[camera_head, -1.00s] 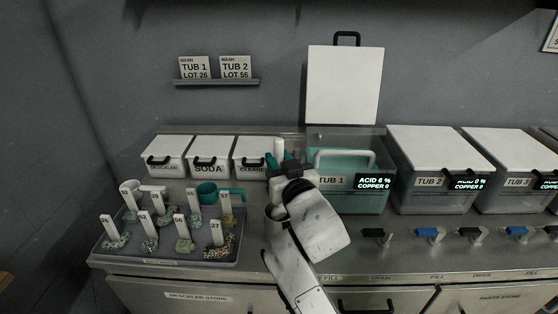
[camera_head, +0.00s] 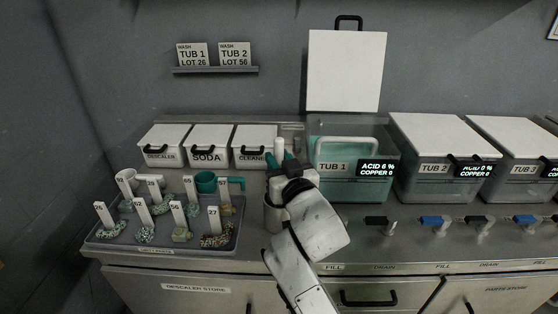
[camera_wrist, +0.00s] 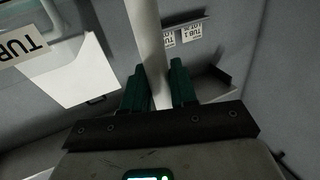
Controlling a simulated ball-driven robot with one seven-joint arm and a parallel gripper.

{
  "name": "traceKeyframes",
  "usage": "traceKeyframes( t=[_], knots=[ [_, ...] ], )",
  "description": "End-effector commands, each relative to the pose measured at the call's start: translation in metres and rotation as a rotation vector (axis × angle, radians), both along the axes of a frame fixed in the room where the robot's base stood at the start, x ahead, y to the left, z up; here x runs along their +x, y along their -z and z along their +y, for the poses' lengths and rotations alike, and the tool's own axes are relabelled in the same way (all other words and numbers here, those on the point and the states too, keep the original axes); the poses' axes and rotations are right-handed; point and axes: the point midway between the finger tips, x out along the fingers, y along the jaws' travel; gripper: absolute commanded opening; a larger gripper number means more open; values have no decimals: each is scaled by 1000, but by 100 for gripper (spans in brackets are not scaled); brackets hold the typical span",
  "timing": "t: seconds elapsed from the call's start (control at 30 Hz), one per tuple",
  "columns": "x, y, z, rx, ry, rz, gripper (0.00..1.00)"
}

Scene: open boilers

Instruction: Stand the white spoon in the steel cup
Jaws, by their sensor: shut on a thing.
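The white spoon (camera_head: 279,147) is upright in my gripper (camera_head: 282,166). In the wrist view its pale handle (camera_wrist: 148,42) runs between the two green fingertips (camera_wrist: 158,88), which are shut on it. The spoon's lower end is hidden by my gripper in the head view. The steel cup (camera_head: 271,214) stands on the counter just below and left of my gripper, partly covered by my wrist. I cannot tell whether the spoon's lower end is inside the cup.
Tub 1 (camera_head: 350,190) stands close right of my gripper, its lid (camera_head: 346,70) raised. Tub 2 (camera_head: 435,185) is further right. Lidded bins (camera_head: 210,147) stand behind left. A tray (camera_head: 160,246) of numbered pieces and a teal mug (camera_head: 206,182) are at the left. Taps (camera_head: 430,222) line the front right.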

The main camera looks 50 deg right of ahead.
Motion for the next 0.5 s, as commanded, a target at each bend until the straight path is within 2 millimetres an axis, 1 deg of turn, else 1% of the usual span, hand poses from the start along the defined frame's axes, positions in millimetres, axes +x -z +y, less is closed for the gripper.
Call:
traceKeyframes(
  t=[0.5],
  knots=[
    [0,4,0,0,0,0,0]
  ],
)
